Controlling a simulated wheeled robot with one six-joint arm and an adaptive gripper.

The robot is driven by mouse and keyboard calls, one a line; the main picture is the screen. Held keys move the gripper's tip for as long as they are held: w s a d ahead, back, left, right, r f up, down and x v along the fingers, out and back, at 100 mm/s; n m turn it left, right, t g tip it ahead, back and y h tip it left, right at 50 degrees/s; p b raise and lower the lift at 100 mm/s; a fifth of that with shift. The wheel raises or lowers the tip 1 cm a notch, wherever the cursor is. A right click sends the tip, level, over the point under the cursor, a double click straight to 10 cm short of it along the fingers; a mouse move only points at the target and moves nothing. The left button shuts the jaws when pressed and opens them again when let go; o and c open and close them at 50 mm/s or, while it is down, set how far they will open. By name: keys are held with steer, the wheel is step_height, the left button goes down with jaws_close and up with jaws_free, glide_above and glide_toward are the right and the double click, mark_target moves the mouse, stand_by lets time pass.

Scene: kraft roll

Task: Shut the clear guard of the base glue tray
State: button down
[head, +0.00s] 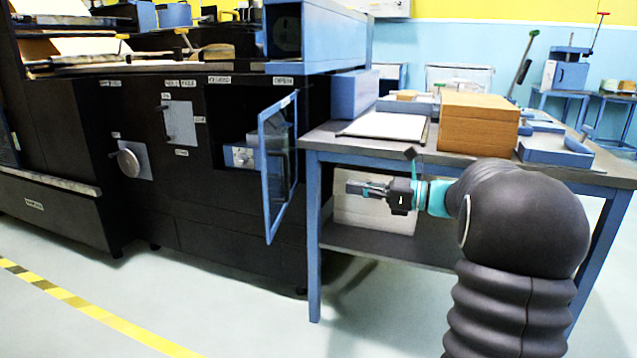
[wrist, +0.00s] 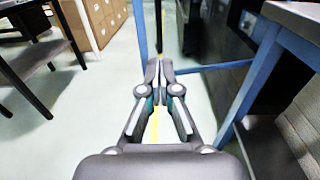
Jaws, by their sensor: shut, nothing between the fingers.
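The clear guard (head: 278,168) is a see-through pane in a blue frame. It stands open, swung out from the black machine at the right side of a recess. Inside the recess is a grey-blue unit with a knob (head: 240,156), likely the base glue tray; the small labels are unreadable. My gripper (head: 350,187) is shut and empty, right of the guard and apart from it, pointing left beside the table's front. In the wrist view my gripper (wrist: 159,75) has its fingers together. The guard's blue frame (wrist: 140,28) shows beyond them, its lower bar behind the fingertips.
A blue-legged table (head: 314,240) stands right of the guard; its leg (wrist: 250,88) is close on the right in the wrist view. A pale box (head: 375,215) sits on its lower shelf. A wooden box (head: 478,124) is on top. The floor before the machine is clear.

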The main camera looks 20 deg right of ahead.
steer(key=b+x, duration=0.1)
steer(key=x, duration=1.2)
steer(key=shift+a, duration=0.3)
steer(key=shift+w+a+f, duration=0.1)
steer(key=shift+w+a, duration=0.05)
